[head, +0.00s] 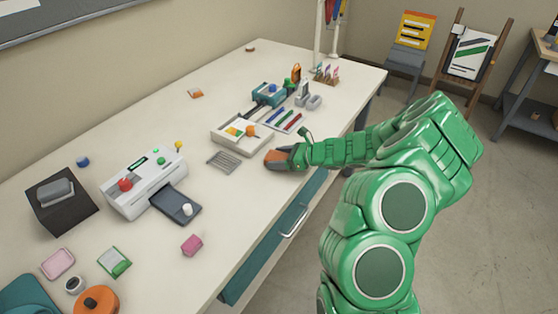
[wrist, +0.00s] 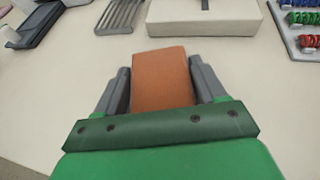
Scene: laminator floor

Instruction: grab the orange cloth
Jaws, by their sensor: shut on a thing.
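The orange cloth (wrist: 162,82) shows in the wrist view as a folded, block-like orange piece between the two grey fingers of my gripper (wrist: 161,88). My gripper is shut on it. In the head view the cloth (head: 275,158) sticks out at the tip of my gripper (head: 281,157), over the table's right part near the front edge. I cannot tell whether the cloth touches the table top. Its rear part is hidden by the fingers and the green palm.
A white laminator (head: 143,184) and a pink block (head: 192,244) are farther left. A drawer handle (head: 294,222) juts from the front.

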